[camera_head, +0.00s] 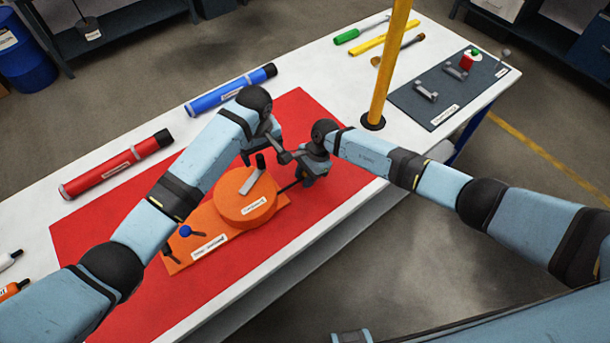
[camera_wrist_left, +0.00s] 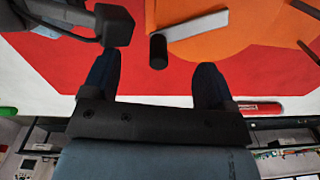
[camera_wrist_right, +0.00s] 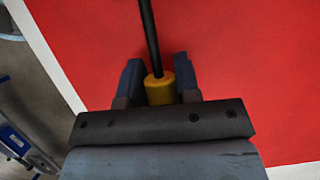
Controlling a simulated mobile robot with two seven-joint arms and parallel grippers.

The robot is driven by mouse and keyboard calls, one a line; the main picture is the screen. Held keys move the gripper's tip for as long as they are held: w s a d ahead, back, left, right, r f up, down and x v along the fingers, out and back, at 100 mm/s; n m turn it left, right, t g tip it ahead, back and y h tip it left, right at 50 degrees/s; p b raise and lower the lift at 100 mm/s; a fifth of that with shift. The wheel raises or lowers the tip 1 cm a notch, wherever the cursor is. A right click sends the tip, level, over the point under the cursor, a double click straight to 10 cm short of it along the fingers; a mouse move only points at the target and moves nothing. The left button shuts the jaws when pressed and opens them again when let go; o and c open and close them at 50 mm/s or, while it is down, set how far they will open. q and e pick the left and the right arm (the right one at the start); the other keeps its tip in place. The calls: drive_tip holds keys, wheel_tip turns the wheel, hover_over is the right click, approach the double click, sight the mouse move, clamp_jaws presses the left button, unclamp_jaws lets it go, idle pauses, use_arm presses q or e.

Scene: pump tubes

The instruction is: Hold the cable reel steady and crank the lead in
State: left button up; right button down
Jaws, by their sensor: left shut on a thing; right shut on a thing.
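The orange cable reel (camera_head: 236,204) sits on an orange base (camera_head: 196,246) on the red mat; part of it shows in the left wrist view (camera_wrist_left: 225,40). Its grey crank arm (camera_head: 252,182) carries an upright black knob (camera_wrist_left: 158,51). My right gripper (camera_wrist_right: 158,85) is shut on the yellow end (camera_wrist_right: 160,90) of a thin black lead or rod (camera_wrist_right: 150,35) that runs toward the reel base. My two grippers are very close together.
A yellow post (camera_head: 388,70) stands behind my right arm. Red (camera_head: 117,165) and blue (camera_head: 231,90) tubes lie at the back left. Several tools lie at the far edge, and a dark grey mat (camera_head: 440,95) with fittings is at the right. The red mat's (camera_head: 105,232) left part is clear.

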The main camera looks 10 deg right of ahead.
sight(259, 156)
use_arm(q)
drive_tip(key=shift+o, duration=0.2)
drive_tip(key=shift+s+d+r+m, duration=0.15)
drive_tip(key=shift+s+d, duration=0.2)
drive_tip(key=shift+d, duration=0.15)
drive_tip(key=shift+s+d+r+m, duration=0.1)
drive_tip(key=shift+s+d+m, duration=0.05)
drive_tip(key=shift+s+d, duration=0.3)
drive_tip(key=shift+w+r, duration=0.15)
drive_tip(key=shift+w, duration=0.1)
drive_tip(key=shift+c, duration=1)
drive_tip(key=w+a+r+n, duration=0.2)
drive_tip(key=n, duration=0.1)
drive_tip(key=shift+w+r, duration=0.15)
drive_tip(key=shift+r, duration=0.1)
drive_tip(key=shift+w+a, duration=0.15)
wheel_tip(259, 156, down, 10)
drive_tip(key=shift+w+a+r, duration=0.15)
drive_tip(key=shift+a+n, duration=0.1)
drive_tip(key=shift+n, duration=0.2)
drive_tip(key=c, duration=1.1)
